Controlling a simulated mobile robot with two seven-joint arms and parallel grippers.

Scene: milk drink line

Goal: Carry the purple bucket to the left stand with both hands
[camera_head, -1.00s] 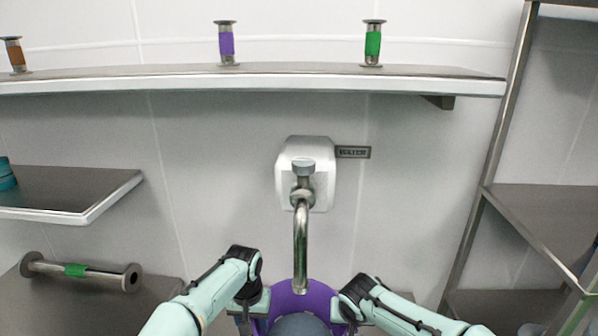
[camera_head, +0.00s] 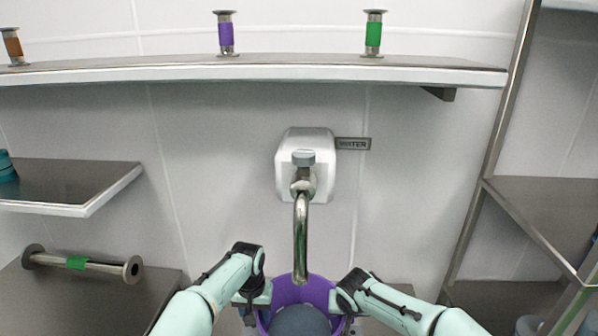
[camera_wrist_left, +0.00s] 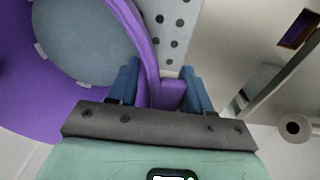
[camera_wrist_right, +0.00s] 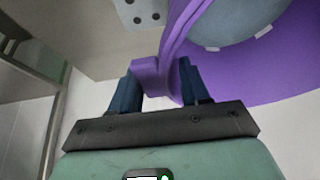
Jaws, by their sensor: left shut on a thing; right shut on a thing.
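The purple bucket (camera_head: 287,292) is at the bottom centre of the head view, beneath the tap spout, with a grey-blue surface inside; I cannot tell if that is liquid. My left gripper (camera_head: 255,300) is shut on the bucket's left side. In the left wrist view its blue fingers (camera_wrist_left: 160,88) straddle the purple rim piece. My right gripper (camera_head: 342,301) is shut on the opposite side, and its fingers (camera_wrist_right: 158,80) show in the right wrist view. A dark steel surface (camera_head: 60,300) at the lower left may be the left stand. The bucket's underside is hidden.
The metal water tap (camera_head: 301,235) comes down from the wall just above the bucket. A grey perforated plate (camera_wrist_left: 172,30) shows beside the bucket. A green-banded roller (camera_head: 77,263) lies on the lower-left surface. A small shelf (camera_head: 85,185) and a right rack (camera_head: 540,210) flank the space.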

